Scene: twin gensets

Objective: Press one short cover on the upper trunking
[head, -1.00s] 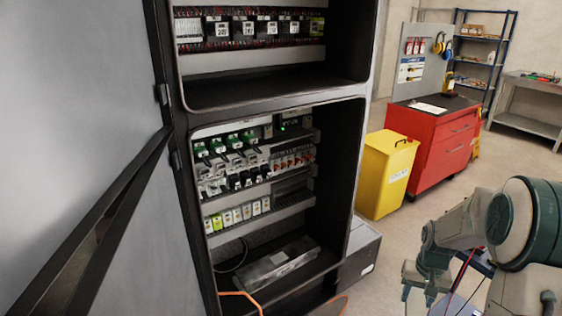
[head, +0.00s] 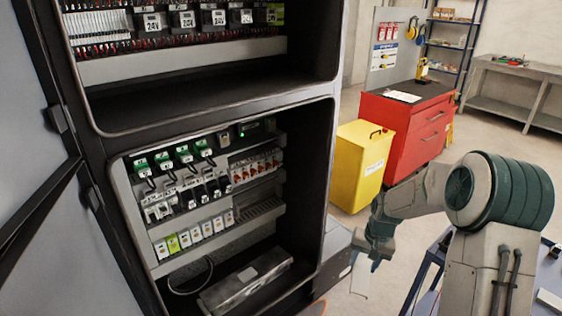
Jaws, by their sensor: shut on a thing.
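My gripper (head: 372,258) hangs in front of the cabinet's right side, apart from it. It is shut on a pale flat piece (head: 360,280), which looks like a short cover and hangs down below the jaws. The fingers are small and partly hidden by the wrist. The open cabinet (head: 325,150) stands to the left. In its lower bay, pale trunking runs (head: 215,209) cross between the rows of devices. A slotted stretch of trunking (head: 262,209) shows uncovered at the right. A wide grey strip (head: 180,62) crosses the upper bay. I cannot tell which is the upper trunking.
The cabinet door (head: 35,190) stands open at the left. A long grey box (head: 245,283) lies on the lower bay floor. A yellow bin (head: 358,165) and red tool cabinet (head: 418,130) stand behind my arm. Floor right of them is clear.

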